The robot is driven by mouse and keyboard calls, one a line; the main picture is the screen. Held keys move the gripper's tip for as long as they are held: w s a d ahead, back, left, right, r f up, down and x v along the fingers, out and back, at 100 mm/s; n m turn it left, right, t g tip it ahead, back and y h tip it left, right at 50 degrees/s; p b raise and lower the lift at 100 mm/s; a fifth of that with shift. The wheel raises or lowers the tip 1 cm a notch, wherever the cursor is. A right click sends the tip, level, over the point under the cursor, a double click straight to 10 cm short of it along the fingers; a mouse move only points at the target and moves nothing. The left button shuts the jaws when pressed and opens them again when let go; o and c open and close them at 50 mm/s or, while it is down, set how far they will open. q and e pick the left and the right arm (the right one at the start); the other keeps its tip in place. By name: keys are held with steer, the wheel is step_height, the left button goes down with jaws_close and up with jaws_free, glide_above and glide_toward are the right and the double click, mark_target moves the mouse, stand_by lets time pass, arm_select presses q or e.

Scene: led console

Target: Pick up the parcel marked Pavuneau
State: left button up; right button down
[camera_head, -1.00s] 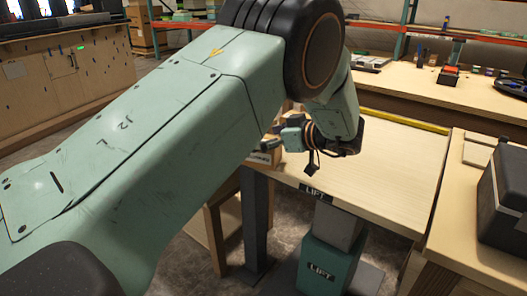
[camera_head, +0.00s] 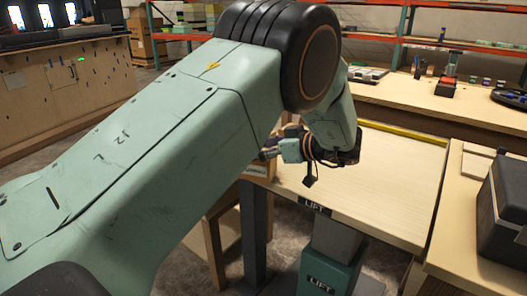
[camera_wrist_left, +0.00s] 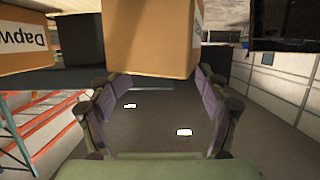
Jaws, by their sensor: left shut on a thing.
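In the left wrist view, a brown cardboard parcel (camera_wrist_left: 145,40) sits between the finger ends of my left gripper (camera_wrist_left: 155,100), which is shut on it. Only a bit of dark print shows at this parcel's right edge, so its name cannot be read. A second cardboard parcel (camera_wrist_left: 22,48) at the left bears upside-down print, partly cut off. In the head view, my left gripper (camera_head: 274,151) is at the left end of the lift table, mostly behind my arm. A small part of a parcel (camera_head: 260,170) shows below it. My right gripper is not in view.
The lift table (camera_head: 385,185) has a wide bare top. A wooden bench with a dark case (camera_head: 505,205) stands at the right. A back bench (camera_head: 430,97) holds small items. A wooden counter (camera_head: 60,90) is at the far left.

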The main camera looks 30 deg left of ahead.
arm_select(q)
step_height(320, 180, up, 8)
steer(key=p, duration=0.2)
steer(key=shift+p, duration=0.35)
jaws_close()
steer(key=shift+a, duration=0.15)
jaws_free()
steer(key=shift+r, duration=0.1)
steer(key=o, duration=1.4)
